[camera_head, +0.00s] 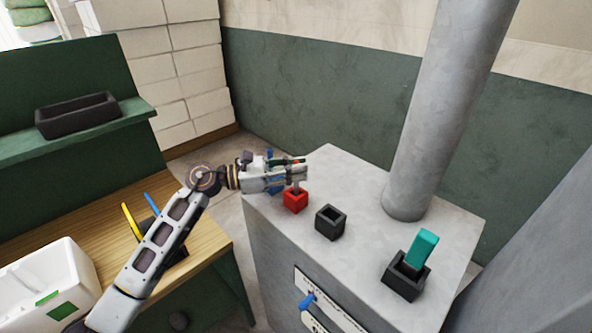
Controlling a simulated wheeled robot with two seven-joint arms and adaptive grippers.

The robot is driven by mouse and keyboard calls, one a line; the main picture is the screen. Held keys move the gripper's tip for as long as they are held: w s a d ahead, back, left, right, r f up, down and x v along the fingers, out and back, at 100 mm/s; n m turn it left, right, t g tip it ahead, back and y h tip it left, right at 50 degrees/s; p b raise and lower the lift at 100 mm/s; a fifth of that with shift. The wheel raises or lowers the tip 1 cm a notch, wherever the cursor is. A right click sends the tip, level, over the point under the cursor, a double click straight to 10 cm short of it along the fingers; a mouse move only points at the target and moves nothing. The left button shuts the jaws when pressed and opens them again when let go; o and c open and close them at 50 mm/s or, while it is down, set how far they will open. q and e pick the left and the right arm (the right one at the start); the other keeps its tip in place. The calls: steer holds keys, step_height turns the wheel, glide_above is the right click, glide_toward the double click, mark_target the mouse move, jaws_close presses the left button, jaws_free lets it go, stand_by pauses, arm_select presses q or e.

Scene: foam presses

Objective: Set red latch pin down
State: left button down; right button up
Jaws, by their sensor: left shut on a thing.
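I cannot tell whether the red block touches the machine top. My right gripper is not in view.
The grey machine top (350,180) carries an empty black socket (331,222), a black socket (405,280) with a teal pin (424,248), and a thick grey column (435,130). A wooden bench (205,235) with a white bin (45,285) stands left.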

arm_select(q)
steer(key=shift+f, duration=0.25)
steer(key=shift+f, duration=0.2)
steer(key=c, duration=1.5)
jaws_free()
steer(key=shift+r, duration=0.25)
